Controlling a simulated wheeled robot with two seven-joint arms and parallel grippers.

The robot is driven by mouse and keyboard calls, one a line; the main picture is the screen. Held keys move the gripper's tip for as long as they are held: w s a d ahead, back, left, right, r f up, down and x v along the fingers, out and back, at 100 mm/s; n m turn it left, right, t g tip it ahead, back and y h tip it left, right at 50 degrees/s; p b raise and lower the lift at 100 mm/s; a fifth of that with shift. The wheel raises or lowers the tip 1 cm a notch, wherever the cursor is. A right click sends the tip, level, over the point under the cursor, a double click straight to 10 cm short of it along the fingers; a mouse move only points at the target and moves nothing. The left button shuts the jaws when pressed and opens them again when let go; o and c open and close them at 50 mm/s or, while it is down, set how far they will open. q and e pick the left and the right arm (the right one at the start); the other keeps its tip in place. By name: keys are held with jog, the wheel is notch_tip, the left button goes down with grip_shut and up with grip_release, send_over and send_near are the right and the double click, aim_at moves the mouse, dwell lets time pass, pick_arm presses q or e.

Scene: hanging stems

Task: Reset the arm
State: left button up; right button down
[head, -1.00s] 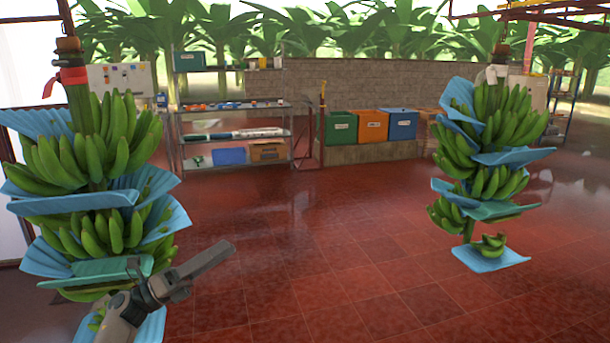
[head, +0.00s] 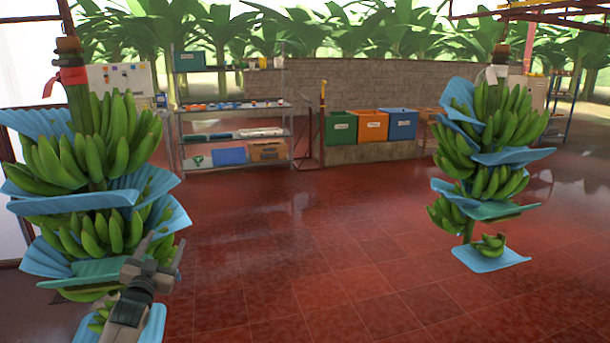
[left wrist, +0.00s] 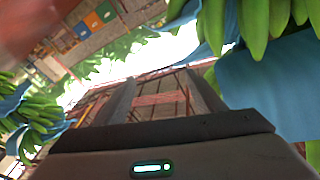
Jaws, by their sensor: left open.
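My left gripper (head: 160,252) is at the lower left of the head view, in front of the lower part of the left banana stem (head: 95,150). Its fingers point up and are apart, with nothing between them. In the left wrist view the two fingers (left wrist: 165,100) also stand apart and empty. Green bananas and a blue sheet (left wrist: 270,85) of a stem are close at the right of that view. My right gripper is in neither view.
A second banana stem (head: 485,150) with blue sheets hangs at the right. A shelf rack (head: 235,135) and green, orange (head: 373,126) and blue bins stand at the back. The red tiled floor (head: 320,240) between the stems is clear.

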pick_arm(q)
jog(key=s+d+f+g, duration=0.2)
jog(key=s+f, duration=0.2)
jog(key=f, duration=0.9)
jog(key=s+d+f+g, duration=0.2)
jog(key=s+f, duration=0.2)
jog(key=f, duration=0.9)
jog(key=s+d+f+g, duration=0.2)
jog(key=s+f, duration=0.5)
jog(key=f, duration=0.3)
jog(key=s+d+f+g, duration=0.2)
jog(key=s+d+f, duration=0.1)
jog(key=s+f, duration=0.65)
jog(key=s+d+f+g, duration=0.2)
jog(key=s+f, duration=0.6)
jog(key=s, duration=0.6)
jog(key=s+d+f+g+h, duration=0.1)
jog(key=s+d+f+g, duration=0.2)
jog(key=s+f, duration=0.6)
jog(key=s+d+f+n+g, duration=0.1)
jog(key=s+d+f, duration=0.4)
jog(key=s, duration=1.5)
notch_tip(320, 180, down, 4)
jog(key=shift+r+g+h, duration=0.25)
jog(key=shift+g+h, duration=0.15)
jog(key=shift+g, duration=0.3)
jog(key=shift+s, duration=0.1)
jog(key=shift+a, duration=0.1)
